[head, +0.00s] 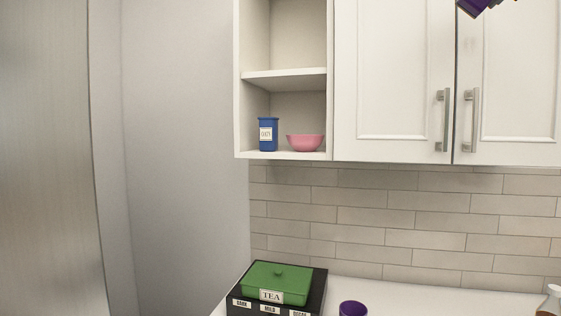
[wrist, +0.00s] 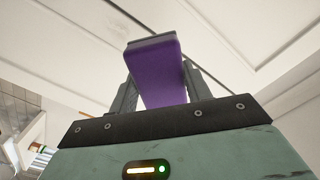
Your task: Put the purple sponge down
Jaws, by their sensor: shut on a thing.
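The purple sponge (wrist: 160,78) has a grey layer along one edge and sits between the two fingers of my gripper (wrist: 155,85) in the wrist view. The fingers are shut on it. It is held up in the air, with white cupboard surfaces behind it. In the head view only a bit of purple and dark material (head: 476,6) shows at the top right edge, in front of the cupboard doors. The rest of my gripper is out of that frame.
An open shelf holds a blue canister (head: 268,134) and a pink bowl (head: 305,142). Below, a green tea box (head: 277,283) sits on a black labelled box (head: 318,290). A purple cup (head: 352,308) and a glass carafe (head: 550,302) stand on the white counter (head: 430,301).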

